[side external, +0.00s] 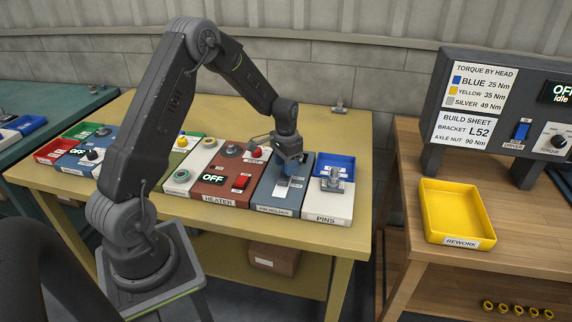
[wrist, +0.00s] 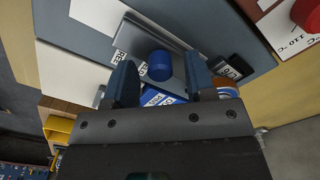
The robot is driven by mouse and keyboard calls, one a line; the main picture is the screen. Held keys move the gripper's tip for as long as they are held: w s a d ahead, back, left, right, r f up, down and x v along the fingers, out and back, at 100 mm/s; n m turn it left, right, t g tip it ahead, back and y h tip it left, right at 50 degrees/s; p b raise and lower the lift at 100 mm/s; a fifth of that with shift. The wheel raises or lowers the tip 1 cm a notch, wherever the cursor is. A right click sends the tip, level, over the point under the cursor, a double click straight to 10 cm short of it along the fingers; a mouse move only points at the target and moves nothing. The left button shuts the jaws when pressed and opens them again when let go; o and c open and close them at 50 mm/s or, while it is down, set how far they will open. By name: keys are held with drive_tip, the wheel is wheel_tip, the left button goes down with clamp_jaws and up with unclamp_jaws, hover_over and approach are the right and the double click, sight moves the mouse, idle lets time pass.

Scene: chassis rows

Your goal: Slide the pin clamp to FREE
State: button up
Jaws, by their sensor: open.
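The pin holder panel (side external: 268,197) is a blue-grey block on the yellow bench, between the heater and pins panels. My gripper (side external: 290,172) is over its upper part and hides much of what is mounted there. In the wrist view, a blue round knob (wrist: 160,66) stands on a grey metal slide plate (wrist: 145,38) on the panel; it looks like the pin clamp's handle. My open gripper (wrist: 161,70) has one dark finger on each side of the knob, with visible gaps. Small labels beside the plate are tilted and partly hidden, so I cannot read the clamp's position.
The heater panel (side external: 213,190), with a red switch and knob, is left of the pin holder. The pins panel (side external: 325,207), with a blue tray (side external: 345,163) and a metal part, is close on the right. A yellow rework tray (side external: 428,222) sits on the wooden bench.

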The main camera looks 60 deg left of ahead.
drive_tip(key=shift+f, duration=0.2)
clamp_jaws()
idle(0.4)
